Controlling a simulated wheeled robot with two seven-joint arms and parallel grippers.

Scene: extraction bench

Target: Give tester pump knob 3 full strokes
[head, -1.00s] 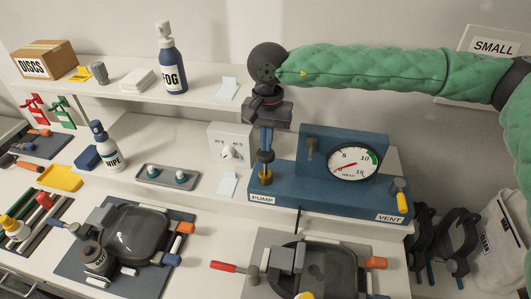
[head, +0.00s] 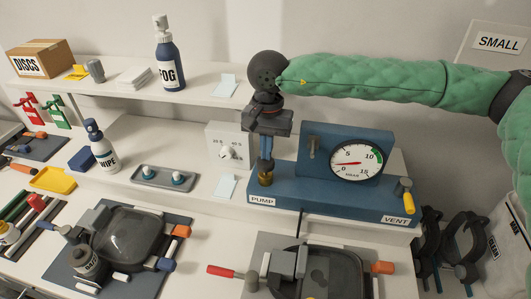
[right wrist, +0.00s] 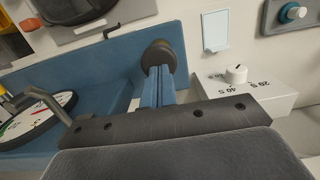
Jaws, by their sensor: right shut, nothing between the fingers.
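The tester is a blue block (head: 340,192) with labels PUMP and VENT. Its dark round pump knob (head: 266,164) sits low, close above the brass collar (head: 265,179). My right gripper (head: 265,156) points down over the knob, its blue fingers shut with nothing between them and their tips at the knob's top. In the right wrist view the fingers (right wrist: 156,88) meet the knob (right wrist: 158,56), which hides the collar. My left gripper is not in view.
A yellow-handled vent lever (head: 406,196) stands at the tester's right end. A white timer box (head: 228,147) and a grey tray (head: 165,178) are to its left. A shelf with a FOG bottle (head: 170,62) is behind. Dark masks lie in front.

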